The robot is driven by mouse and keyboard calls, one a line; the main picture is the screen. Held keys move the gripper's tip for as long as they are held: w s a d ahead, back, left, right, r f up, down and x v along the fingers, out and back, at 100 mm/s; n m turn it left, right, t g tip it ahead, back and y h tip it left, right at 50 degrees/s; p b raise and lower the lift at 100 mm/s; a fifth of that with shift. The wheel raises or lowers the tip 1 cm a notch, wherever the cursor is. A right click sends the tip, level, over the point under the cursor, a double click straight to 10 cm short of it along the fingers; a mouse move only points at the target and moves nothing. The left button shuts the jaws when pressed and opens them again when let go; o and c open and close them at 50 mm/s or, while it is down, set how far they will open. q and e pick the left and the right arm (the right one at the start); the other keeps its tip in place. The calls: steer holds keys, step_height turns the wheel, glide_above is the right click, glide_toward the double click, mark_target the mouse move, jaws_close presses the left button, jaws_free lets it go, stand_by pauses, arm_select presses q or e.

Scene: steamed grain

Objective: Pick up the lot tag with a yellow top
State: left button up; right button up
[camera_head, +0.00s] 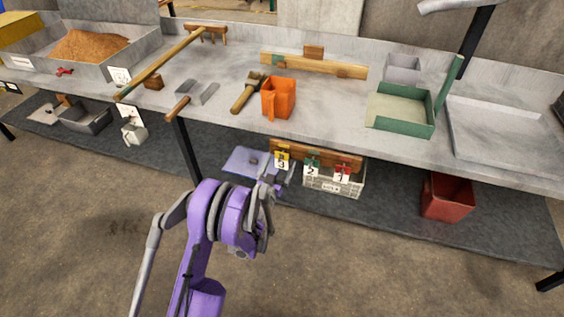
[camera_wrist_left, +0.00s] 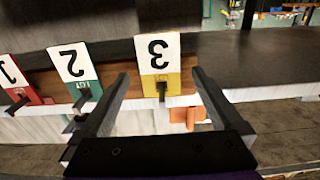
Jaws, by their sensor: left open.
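The lot tag with a yellow top (camera_head: 281,156) hangs at the left end of a wooden rail (camera_head: 325,156) below the tabletop's front edge. It is white below with a black 3. My left gripper (camera_head: 275,180) is just below and in front of it. In the wrist view, which shows the tags upside down, the yellow-topped tag (camera_wrist_left: 158,52) is between the open fingers of my left gripper (camera_wrist_left: 160,77), apparently beyond their tips. It hangs on a dark peg. Contact cannot be told. A green-topped tag (camera_head: 312,166) and a red-topped tag (camera_head: 342,172) hang to its right.
A pale crate (camera_head: 326,189) sits under the rail on the dark lower shelf. A red bin (camera_head: 447,196) stands farther right. An orange jug (camera_head: 279,97), a brush (camera_head: 247,93) and a green tray (camera_head: 402,124) are on the grey tabletop above.

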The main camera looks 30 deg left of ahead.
arm_select(q)
steer(key=shift+w+a, duration=0.2)
steer(key=shift+w, duration=0.45)
steer(key=c, duration=1.4)
steer(key=shift+r, duration=0.15)
